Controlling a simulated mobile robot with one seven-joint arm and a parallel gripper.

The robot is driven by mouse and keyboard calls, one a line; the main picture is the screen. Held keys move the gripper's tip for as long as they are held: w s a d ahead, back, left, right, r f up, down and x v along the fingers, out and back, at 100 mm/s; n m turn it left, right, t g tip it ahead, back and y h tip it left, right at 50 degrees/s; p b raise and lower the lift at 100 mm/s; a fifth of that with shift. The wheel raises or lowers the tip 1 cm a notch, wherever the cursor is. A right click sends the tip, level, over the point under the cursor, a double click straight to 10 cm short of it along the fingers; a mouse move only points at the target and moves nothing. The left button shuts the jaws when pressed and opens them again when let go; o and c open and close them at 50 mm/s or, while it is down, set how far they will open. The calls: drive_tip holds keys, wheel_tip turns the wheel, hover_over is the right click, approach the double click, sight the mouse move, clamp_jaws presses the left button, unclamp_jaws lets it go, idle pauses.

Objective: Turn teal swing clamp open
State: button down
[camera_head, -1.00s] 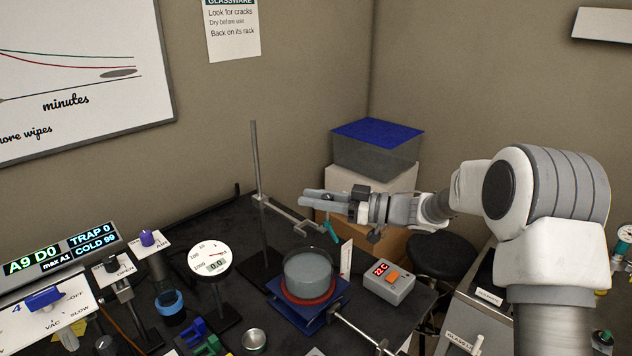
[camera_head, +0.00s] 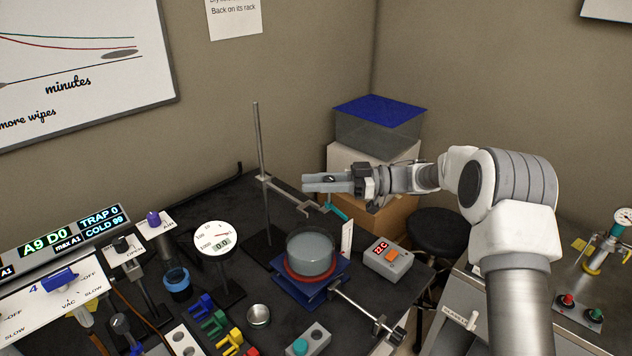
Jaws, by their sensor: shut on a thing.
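The teal swing clamp (camera_head: 337,211) is a small teal piece at the end of a thin metal arm (camera_head: 286,195) that reaches out from an upright rod. My gripper (camera_head: 326,183) points left, right above the clamp. Its fingers are shut on a small dark part, seemingly the clamp's top, which the fingers mostly hide. The teal part sticks out below the fingers, slanting down to the right.
A glass dish of grey liquid (camera_head: 310,256) stands on a blue jack just below the clamp. A hotplate controller (camera_head: 386,261) and a white card (camera_head: 347,238) are close on the right. A dial gauge (camera_head: 213,241) stands left. Boxes (camera_head: 378,125) rise behind my gripper.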

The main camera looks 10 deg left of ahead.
drive_tip(key=shift+r, duration=0.1)
drive_tip(key=c, duration=0.6)
unclamp_jaws()
drive_tip(key=b+v, duration=0.1)
drive_tip(key=v, duration=1.6)
drive_tip(key=shift+d+b, duration=0.15)
drive_tip(key=shift+b, duration=0.15)
